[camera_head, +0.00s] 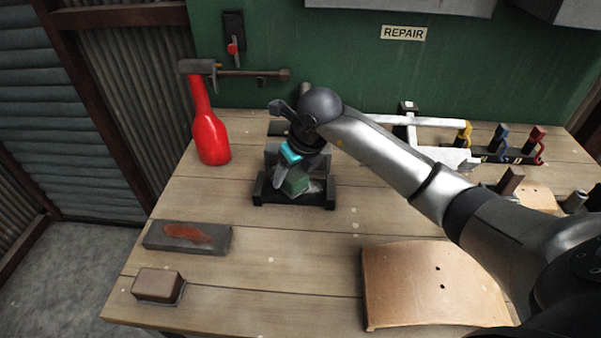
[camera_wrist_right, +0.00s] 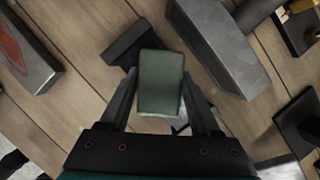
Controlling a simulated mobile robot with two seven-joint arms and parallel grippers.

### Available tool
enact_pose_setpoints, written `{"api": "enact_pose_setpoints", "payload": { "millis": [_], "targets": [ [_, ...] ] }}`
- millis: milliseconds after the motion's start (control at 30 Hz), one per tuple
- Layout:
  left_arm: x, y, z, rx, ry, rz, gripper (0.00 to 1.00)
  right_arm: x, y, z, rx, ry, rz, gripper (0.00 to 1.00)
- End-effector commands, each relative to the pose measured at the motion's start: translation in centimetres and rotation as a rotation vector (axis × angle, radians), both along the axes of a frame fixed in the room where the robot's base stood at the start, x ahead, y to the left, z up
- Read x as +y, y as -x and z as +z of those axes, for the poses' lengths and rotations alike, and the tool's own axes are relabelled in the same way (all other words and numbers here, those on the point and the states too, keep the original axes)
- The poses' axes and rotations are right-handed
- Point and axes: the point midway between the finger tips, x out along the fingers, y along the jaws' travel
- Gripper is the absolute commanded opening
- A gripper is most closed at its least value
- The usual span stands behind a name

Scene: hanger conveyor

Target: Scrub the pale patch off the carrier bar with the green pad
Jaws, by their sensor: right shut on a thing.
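My right gripper (camera_head: 290,178) is shut on the green pad (camera_head: 298,183), over a black holder (camera_head: 295,199) near the back middle of the bench. In the right wrist view the green pad (camera_wrist_right: 161,82) sits between the two fingers of the gripper (camera_wrist_right: 160,98). A grey block (camera_head: 276,157) stands behind the pad; it also shows in the right wrist view (camera_wrist_right: 217,45). A pale area (camera_head: 316,187) shows beside the pad. I cannot tell which part is the carrier bar, or whether the pad touches it. My left gripper is not in view.
A red bottle (camera_head: 210,130) stands at the back left. A grey block with a rust-red patch (camera_head: 158,235) and a brown brush-like block (camera_head: 157,284) lie at the front left. A curved wooden panel (camera_head: 425,290) lies front right. Racked tools and hooks (camera_head: 502,158) stand back right.

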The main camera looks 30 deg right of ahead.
Motion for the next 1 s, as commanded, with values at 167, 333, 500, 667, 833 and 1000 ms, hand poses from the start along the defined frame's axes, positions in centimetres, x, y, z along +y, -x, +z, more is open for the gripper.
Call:
{"api": "enact_pose_setpoints", "payload": {
  "millis": [167, 333, 500, 667, 833, 1000],
  "targets": [
    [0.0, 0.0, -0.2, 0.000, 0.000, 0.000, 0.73, 0.8, -0.5, -0.1, -0.001, 0.001, 0.001, 0.19],
    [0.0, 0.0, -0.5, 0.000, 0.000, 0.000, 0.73, 0.8, -0.5, -0.4, -0.001, 0.001, -0.002, 0.19],
    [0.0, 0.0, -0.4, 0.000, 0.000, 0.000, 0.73, -0.2, 0.0, -0.4, -0.001, 0.003, -0.002, 0.19],
    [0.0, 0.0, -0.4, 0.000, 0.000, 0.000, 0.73, -1.4, 0.8, -0.6, -0.001, 0.004, -0.002, 0.19],
    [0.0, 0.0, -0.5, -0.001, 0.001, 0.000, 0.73, -2.3, 1.4, -0.7, 0.001, 0.002, -0.001, 0.19],
    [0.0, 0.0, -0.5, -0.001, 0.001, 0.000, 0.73, -2.7, 1.6, -0.7, 0.001, 0.002, -0.001, 0.19]
  ]
}}
